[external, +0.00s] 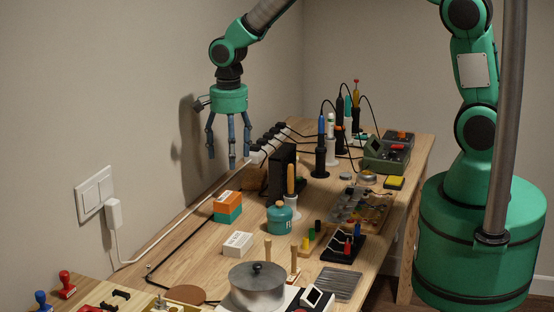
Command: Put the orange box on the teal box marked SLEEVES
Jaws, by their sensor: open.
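An orange box (228,198) sits on top of a teal box (228,215) on the wooden bench, near the wall side. The two look stacked and touching, roughly lined up. I cannot read any marking on the teal box at this size. My gripper (229,156) hangs with its fingers pointing down, open and empty, above the stack and clear of it.
A white box (237,244) and a teal jar (280,218) stand in front of the stack. A black stand (283,172), a power strip (268,145) and soldering tools lie behind and right. A metal pot (257,290) stands nearer. Cables run along the wall side.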

